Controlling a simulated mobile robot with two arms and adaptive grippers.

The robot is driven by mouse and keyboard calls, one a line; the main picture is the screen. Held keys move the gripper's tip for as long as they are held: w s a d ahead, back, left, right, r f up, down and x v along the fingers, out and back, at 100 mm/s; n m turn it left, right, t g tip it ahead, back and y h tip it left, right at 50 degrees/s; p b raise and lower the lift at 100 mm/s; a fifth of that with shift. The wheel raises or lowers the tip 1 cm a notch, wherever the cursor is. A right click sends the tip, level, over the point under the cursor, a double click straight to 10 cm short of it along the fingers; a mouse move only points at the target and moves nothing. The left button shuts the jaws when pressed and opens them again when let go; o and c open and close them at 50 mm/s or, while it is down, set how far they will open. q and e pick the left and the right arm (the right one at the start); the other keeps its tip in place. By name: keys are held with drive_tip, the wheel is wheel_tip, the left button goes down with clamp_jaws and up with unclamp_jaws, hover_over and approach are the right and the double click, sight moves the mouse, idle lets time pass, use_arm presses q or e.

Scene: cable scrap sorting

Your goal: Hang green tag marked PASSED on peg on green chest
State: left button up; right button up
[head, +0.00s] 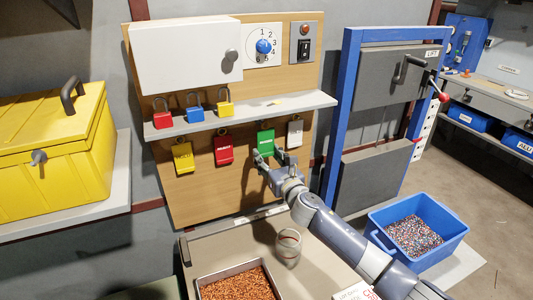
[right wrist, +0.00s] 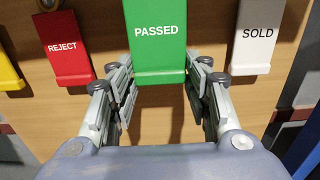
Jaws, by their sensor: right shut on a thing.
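The green tag marked PASSED (head: 267,141) is in the row of tags on the wooden board, at about their height. It also shows in the right wrist view (right wrist: 156,48), upright with its lettering towards me. My right gripper (head: 273,157) is at the lower part of the tag, with one finger on each side, shut on it. The fingers also show in the right wrist view (right wrist: 163,78). I cannot tell whether the tag's top is still on its hook. No green chest or its peg is clearly in view. My left gripper is not in view.
A red REJECT tag (head: 223,150) and a white SOLD tag (head: 295,132) hang on either side, close to the fingers. A shelf (head: 240,115) with padlocks juts out above. A glass (head: 288,248) and a copper-filled tray (head: 205,284) stand below. A yellow chest (head: 60,150) is at left.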

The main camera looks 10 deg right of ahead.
drive_tip(key=shift+s+d+r+p, duration=0.15)
drive_tip(key=shift+s+p, duration=0.15)
drive_tip(key=shift+s, duration=0.3)
drive_tip(key=shift+s+d+f+p, duration=0.1)
drive_tip(key=shift+s+p, duration=0.15)
drive_tip(key=shift+s, duration=0.3)
drive_tip(key=shift+s, duration=0.15)
drive_tip(key=s+a+f, duration=0.1)
drive_tip(key=s+f, duration=0.3)
drive_tip(key=s, duration=0.6)
drive_tip(key=s+f, duration=0.4)
drive_tip(key=s, duration=0.5)
drive_tip(key=s+d+r+m+h, duration=0.1)
drive_tip(key=s+r, duration=0.2)
drive_tip(key=s, duration=0.6)
drive_tip(key=s+d+r+m+h, duration=0.1)
drive_tip(key=s+d+r+h, duration=0.1)
drive_tip(key=s, duration=0.6)
drive_tip(key=shift+s+d+r, duration=0.3)
drive_tip(key=shift+s+r, duration=0.1)
drive_tip(key=shift+r, duration=0.45)
